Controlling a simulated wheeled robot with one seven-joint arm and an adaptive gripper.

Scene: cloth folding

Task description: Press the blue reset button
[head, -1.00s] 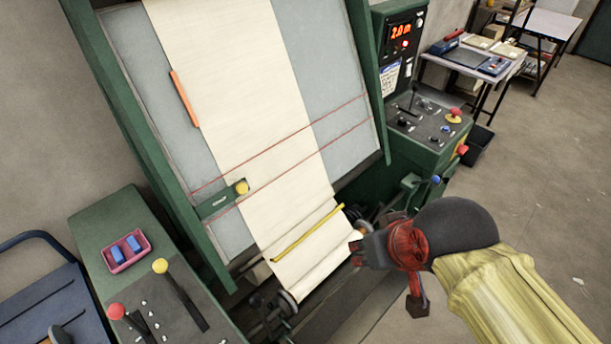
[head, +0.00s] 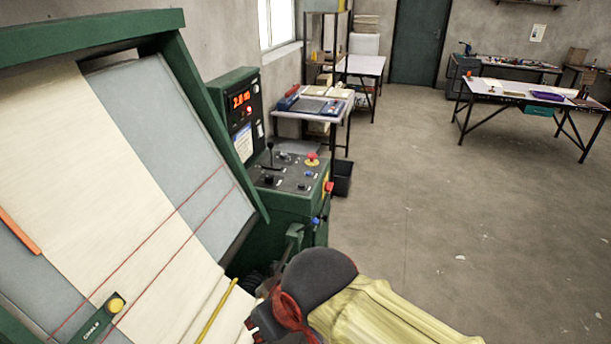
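The green control console (head: 290,205) stands at the right side of the cloth machine. Its sloped black panel holds a lever (head: 269,153), a red mushroom button on a yellow base (head: 312,158) and several small dark knobs. A small bluish button (head: 308,173) sits just below the red one; its label is too small to read. A blue knob (head: 316,221) also shows on the console's front side. My gripper (head: 262,318) is low at the bottom of the picture, beside the cloth's lower edge and well below the panel. Its fingers are partly hidden, so its opening is unclear.
Cream cloth (head: 110,180) hangs over the sloped machine board, with a yellow strip (head: 216,312) near its lower end. A display (head: 241,98) stands above the panel. A dark bin (head: 342,178) and small table (head: 330,95) are behind. Open floor (head: 460,220) lies right.

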